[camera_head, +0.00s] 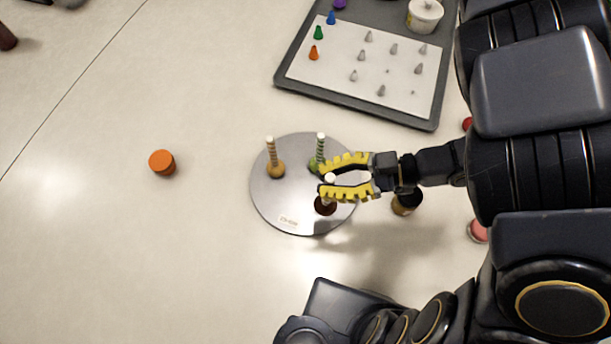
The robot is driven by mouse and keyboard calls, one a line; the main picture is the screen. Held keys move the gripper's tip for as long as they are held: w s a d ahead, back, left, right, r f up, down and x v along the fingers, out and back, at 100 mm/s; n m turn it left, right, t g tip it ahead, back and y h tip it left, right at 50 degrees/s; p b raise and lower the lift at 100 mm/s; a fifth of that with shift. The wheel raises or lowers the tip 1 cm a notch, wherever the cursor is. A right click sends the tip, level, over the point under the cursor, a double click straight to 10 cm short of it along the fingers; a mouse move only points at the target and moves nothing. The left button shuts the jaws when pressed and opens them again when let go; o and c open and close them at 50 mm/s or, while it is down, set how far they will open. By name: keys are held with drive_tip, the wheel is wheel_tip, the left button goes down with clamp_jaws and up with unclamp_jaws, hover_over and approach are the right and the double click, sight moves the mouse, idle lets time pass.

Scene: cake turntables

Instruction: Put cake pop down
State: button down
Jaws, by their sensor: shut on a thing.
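My gripper (326,179) reaches in from the right with its yellow fingers over the round grey turntable (290,222). It is shut on the stick of a dark brown cake pop (325,207), whose white stick tip shows between the fingertips. The brown pop hangs or stands over the turntable's right front part; I cannot tell whether it touches the plate. A tan cake pop (276,170) stands stick-up on the left of the turntable. A green cake pop (315,165) stands stick-up at the back right, close to the upper finger and partly hidden by it.
A grey tray (285,83) with a white board of small coloured and grey cones lies at the back, with a white pot (425,16). An orange jar (162,163) stands left. A dark-lidded jar (406,203) is under my arm, a pink one (478,232) further right. The left front is clear.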

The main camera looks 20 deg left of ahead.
drive_tip(key=w+a+f+m+t, duration=0.2)
drive_tip(key=w+a+f, duration=0.2)
drive_tip(key=f, duration=0.6)
drive_tip(key=shift+w+a+y, duration=0.15)
drive_tip(key=shift+w+y, duration=0.25)
drive_tip(key=shift+w, duration=0.1)
drive_tip(key=shift+f, duration=0.1)
drive_tip(key=c, duration=1.2)
unclamp_jaws()
drive_tip(key=shift+o, duration=0.2)
drive_tip(key=v, duration=1.2)
